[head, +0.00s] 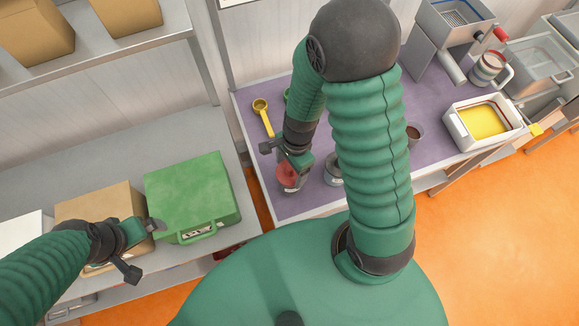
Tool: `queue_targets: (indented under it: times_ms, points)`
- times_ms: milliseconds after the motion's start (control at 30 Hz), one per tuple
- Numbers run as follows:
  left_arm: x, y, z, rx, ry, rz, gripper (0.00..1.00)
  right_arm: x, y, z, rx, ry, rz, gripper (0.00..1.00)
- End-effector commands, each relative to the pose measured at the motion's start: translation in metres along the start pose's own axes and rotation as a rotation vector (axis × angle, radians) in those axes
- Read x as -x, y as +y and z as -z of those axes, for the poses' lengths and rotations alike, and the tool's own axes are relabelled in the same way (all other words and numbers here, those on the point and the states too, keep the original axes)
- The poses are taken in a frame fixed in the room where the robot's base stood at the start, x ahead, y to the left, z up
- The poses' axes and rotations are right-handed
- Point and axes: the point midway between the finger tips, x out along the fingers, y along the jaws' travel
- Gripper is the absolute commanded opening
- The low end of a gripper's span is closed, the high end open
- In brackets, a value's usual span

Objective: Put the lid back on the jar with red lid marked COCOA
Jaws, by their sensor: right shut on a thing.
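My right gripper (290,163) points down over the purple table top and is shut on a red lid (287,178). A pale jar part shows just under the lid; I cannot tell whether the lid is seated on it or only held close above it. No COCOA marking can be read at this size. A second greyish jar (333,170) stands just to the right, partly hidden by my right arm. My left gripper (150,228) is at the front left corner of the green case, far from the jars; its jaw opening is unclear.
A yellow scoop (263,115) lies behind the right gripper. A cup with dark contents (413,134), a tray with yellow contents (484,120) and a mug (487,68) are to the right. The green case (190,190) and a cardboard box (100,214) are on the left shelf.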

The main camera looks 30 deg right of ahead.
Motion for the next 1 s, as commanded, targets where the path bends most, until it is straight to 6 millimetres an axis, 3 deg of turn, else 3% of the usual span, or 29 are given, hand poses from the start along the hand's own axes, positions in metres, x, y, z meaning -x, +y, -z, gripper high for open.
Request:
queue_targets:
  times_ms: [200,233,400,767,1000]
  points:
    - [0.000,0.000,0.000,0.000,0.000,0.000,0.98,0.000,0.000,0.000,0.001,0.000,0.000,0.38]
    - [0.000,0.000,0.000,0.000,0.000,0.000,0.98,0.000,0.000,0.000,0.001,0.000,0.000,0.77]
    - [0.000,0.000,0.000,0.000,0.000,0.000,0.98,0.000,0.000,0.000,0.001,0.000,0.000,0.99]
    - [0.000,0.000,0.000,0.000,0.000,0.000,0.98,0.000,0.000,0.000,0.001,0.000,0.000,1.00]
    - [0.015,0.000,0.004,0.000,0.000,0.000,0.98,0.015,0.000,-0.002,0.001,0.000,0.000,1.00]
